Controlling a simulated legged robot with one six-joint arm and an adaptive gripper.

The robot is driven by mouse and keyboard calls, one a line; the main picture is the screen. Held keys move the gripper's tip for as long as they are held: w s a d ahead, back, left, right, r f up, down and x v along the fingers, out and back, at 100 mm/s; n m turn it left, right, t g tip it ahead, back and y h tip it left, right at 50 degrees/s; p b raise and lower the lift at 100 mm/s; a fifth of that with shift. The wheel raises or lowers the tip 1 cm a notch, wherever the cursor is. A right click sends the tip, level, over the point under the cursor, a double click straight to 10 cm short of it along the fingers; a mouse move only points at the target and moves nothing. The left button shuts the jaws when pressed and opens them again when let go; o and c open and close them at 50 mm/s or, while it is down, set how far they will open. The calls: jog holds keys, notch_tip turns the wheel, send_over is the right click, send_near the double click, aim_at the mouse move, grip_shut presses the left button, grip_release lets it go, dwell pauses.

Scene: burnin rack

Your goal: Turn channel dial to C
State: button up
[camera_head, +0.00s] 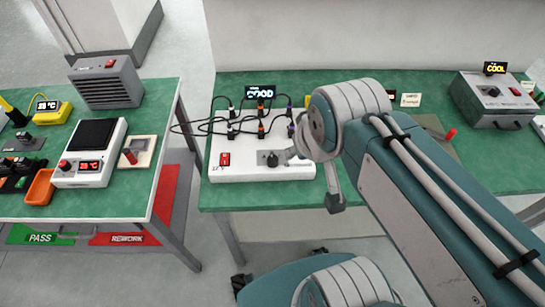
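The white board (225,173) lies on the green bench, with a dark round dial (272,160) on a grey plate at its front edge. The dial's letters are too small to read. My gripper (307,180) hangs over the board's right front part, just right of the dial. One dark-tipped finger (335,203) points down past the bench's front edge; a grey finger part reaches left near the dial plate. The fingers look spread, with nothing between them. Contact with the dial cannot be told. My wrist hides the board's right end.
A red switch (225,159) and several cabled plugs sit on the board, before a display (260,92) reading "GOOD". A grey box (492,101) with a "COOL" display stands right. The left bench (120,205) holds a white 25 °C device (90,153); a floor gap separates the benches.

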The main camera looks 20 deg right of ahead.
jog(key=shift+o, duration=0.4)
jog(key=w+f+n+g, duration=0.2)
jog(key=w+f+n, duration=0.1)
jog(key=w, duration=0.5)
jog(key=shift+f+n+g, duration=0.4)
jog(key=shift+f, duration=0.15)
jog(key=n+g, duration=0.3)
jog(key=n, duration=0.1)
send_over(272, 158)
notch_tip(272, 158, down, 9)
notch_tip(272, 158, down, 10)
jog(key=shift+f, duration=0.25)
jog(key=shift+s, duration=0.1)
grip_shut()
